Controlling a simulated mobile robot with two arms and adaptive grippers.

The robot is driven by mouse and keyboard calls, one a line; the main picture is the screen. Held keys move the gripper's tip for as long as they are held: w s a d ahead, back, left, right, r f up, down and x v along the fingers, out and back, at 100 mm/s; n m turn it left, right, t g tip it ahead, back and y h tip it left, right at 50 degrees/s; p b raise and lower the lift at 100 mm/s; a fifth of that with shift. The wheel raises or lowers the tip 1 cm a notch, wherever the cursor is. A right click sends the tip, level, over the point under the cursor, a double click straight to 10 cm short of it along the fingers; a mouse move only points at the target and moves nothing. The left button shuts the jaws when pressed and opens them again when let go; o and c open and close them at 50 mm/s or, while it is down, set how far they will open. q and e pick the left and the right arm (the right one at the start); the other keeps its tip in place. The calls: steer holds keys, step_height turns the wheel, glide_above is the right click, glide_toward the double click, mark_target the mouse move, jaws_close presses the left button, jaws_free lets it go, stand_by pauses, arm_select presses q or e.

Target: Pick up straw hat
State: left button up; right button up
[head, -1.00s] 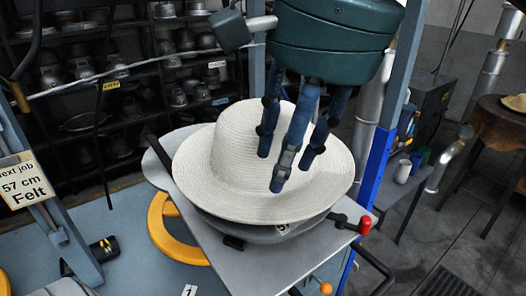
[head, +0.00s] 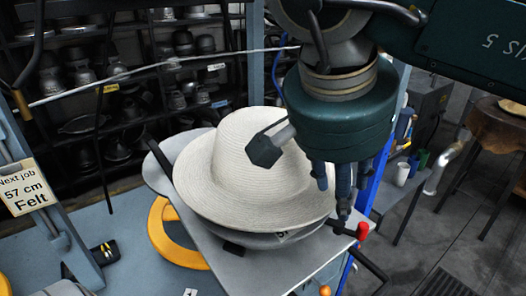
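The cream straw hat (head: 225,185), with a wide brim and rounded crown, lies brim down on a grey round support. My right gripper (head: 343,192) comes in from the upper right, under a dark green housing. Its blue fingers point down at the right side of the brim. One finger overlaps the brim in the picture and another hangs by its outer edge; I cannot tell whether they touch it. The fingers are apart, and I see no grip on the hat. They hide the right end of the brim. My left gripper is not in view.
A grey plate (head: 222,262) lies under the support, with a red knob (head: 363,231) at its right. A yellow ring (head: 172,240) is below left. Dark shelves (head: 75,165) of metal forms stand behind. A sign reading "Next job 57 cm Felt" (head: 24,188) is at left.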

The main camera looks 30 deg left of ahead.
steer(key=shift+x, duration=0.9)
steer(key=shift+r, duration=0.15)
steer(key=shift+c, duration=1.3)
jaws_close()
